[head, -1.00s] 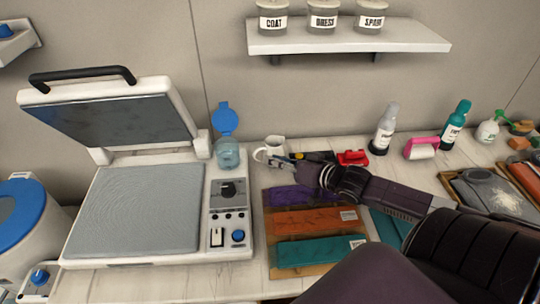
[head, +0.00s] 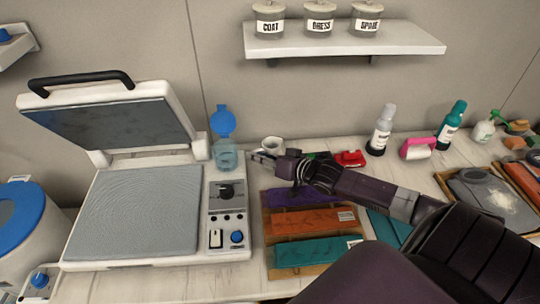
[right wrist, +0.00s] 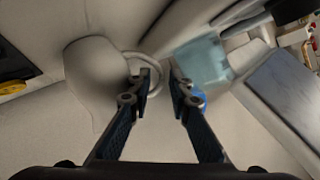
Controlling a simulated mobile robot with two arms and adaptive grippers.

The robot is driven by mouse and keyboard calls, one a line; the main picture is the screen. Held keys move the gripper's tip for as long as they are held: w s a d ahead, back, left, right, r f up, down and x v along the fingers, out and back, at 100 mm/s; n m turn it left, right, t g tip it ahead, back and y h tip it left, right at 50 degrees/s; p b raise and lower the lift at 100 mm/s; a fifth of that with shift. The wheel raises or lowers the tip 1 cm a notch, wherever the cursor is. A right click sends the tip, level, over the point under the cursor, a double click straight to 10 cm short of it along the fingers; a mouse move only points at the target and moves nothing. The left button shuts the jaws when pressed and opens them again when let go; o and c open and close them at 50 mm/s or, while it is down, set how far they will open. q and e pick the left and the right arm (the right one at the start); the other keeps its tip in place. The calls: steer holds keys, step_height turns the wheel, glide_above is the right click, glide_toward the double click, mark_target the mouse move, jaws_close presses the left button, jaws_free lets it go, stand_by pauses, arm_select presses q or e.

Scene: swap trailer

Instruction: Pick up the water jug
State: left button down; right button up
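The white jug (head: 272,144) stands on the counter near the wall, partly hidden in the head view by my right gripper (head: 262,157). In the right wrist view the jug (right wrist: 93,78) is at the left, with its loop handle (right wrist: 152,62) pointing toward the fingers. My right gripper (right wrist: 160,80) is open, with a gap between its fingertips. The handle's end overlaps the left fingertip; I cannot tell if they touch. My left gripper is not in view.
A clear blue container with an open blue lid (head: 226,153) stands just left of the jug. The open press (head: 140,212) is further left. Boards with coloured pieces (head: 312,222) lie below my right arm. A red object (head: 349,159) lies right of the jug.

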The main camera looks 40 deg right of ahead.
jaws_close()
steer(key=shift+r, duration=0.3)
stand_by(0.4)
